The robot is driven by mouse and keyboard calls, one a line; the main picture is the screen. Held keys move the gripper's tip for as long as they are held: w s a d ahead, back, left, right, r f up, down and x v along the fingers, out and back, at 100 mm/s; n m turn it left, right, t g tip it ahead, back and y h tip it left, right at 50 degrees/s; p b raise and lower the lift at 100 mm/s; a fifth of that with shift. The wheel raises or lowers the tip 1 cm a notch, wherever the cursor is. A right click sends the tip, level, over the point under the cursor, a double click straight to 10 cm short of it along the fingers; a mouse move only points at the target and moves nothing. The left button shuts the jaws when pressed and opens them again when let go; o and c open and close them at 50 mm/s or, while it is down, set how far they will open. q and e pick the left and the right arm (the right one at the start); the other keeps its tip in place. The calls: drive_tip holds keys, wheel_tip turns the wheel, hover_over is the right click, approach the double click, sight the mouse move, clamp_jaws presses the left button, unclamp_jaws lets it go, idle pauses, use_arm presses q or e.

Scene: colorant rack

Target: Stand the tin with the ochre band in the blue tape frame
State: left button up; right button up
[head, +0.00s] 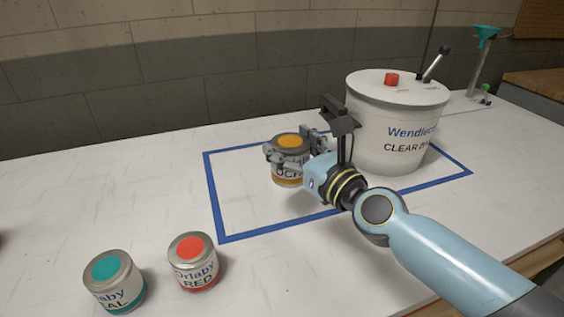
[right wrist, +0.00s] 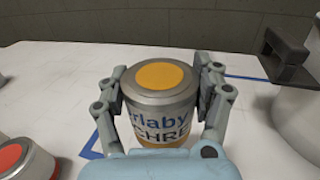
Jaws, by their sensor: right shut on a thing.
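The ochre tin (head: 289,142) has an ochre lid disc and an ochre band at its base. It is upright inside the blue tape frame (head: 213,205), in the frame's left half. I cannot tell whether its base touches the table. My right gripper (head: 293,155) is shut on the tin, with a finger on each side. In the right wrist view the tin (right wrist: 160,95) stands between the two fingers (right wrist: 163,100), its label facing me. My left gripper is not in view.
A large white bucket (head: 385,130) labelled Wendlec stands at the right part of the frame. A red tin (head: 194,262) and a teal tin (head: 114,282) stand outside it at the front left.

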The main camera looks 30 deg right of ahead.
drive_tip(key=w+f+b, duration=0.6)
drive_tip(key=f, duration=0.1)
drive_tip(key=w+a+f+b, duration=0.1)
drive_tip(key=w+f+b, duration=0.2)
drive_tip(key=shift+w+f+b, duration=0.15)
drive_tip(key=shift+w+b, duration=0.15)
drive_tip(key=shift+w, duration=0.1)
drive_tip(key=shift+r, duration=0.2)
drive_tip(key=shift+f, duration=0.1)
drive_tip(key=o, duration=1.3)
